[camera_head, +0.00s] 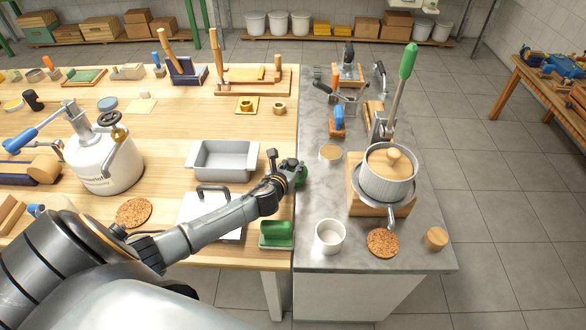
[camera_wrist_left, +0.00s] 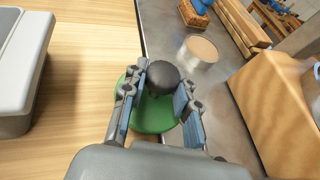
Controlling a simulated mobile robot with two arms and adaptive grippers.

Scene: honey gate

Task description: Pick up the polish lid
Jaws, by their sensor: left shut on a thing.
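The polish lid (camera_head: 302,176) looks like a round green disc. In the left wrist view it shows a dark round knob on top of the green disc (camera_wrist_left: 152,118). My left gripper (camera_head: 288,168) is shut on the lid, with its two fingers on either side of the knob (camera_wrist_left: 160,98). The lid is at the border between the wooden table and the grey stone counter; I cannot tell its height. An open round tin with a tan surface (camera_head: 330,153) stands on the counter just to the right; it also shows in the left wrist view (camera_wrist_left: 201,50). My right gripper is not in view.
A grey metal tray (camera_head: 225,176) and a green block-like tool (camera_head: 276,234) are near my left arm on the wooden table. A pot with a wooden lid (camera_head: 388,173), a white cup (camera_head: 329,237) and a cork coaster (camera_head: 383,243) stand on the counter.

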